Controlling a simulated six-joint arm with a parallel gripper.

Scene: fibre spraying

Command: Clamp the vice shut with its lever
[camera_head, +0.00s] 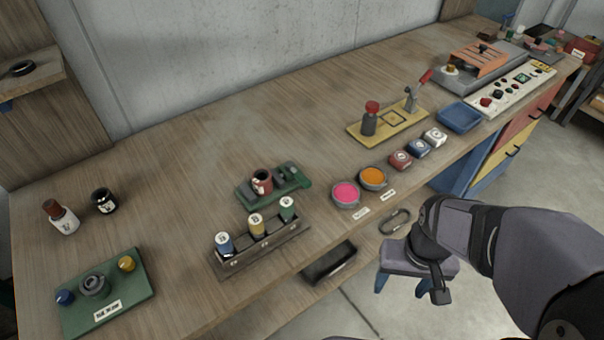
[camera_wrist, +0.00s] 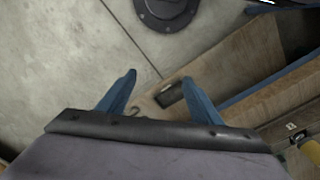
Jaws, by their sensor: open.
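A green fixture (camera_head: 295,178) that looks like the vice stands mid-bench in the head view, with a dark red cup-like part (camera_head: 262,183) at its left end. I cannot tell for certain which of the two the task means. My gripper (camera_head: 402,287) hangs in front of the bench's front edge, apart from both, its blue fingers pointing down. In the wrist view, my gripper (camera_wrist: 158,79) is open and empty, over the floor; neither fixture is clearly seen there.
A rack of bottles (camera_head: 262,245), pink (camera_head: 345,194) and orange (camera_head: 372,178) bowls, and small labelled blocks (camera_head: 417,148) line the front of the bench. A blue tray (camera_head: 459,117) and control panel (camera_head: 505,95) are at right. The bench's back middle is clear.

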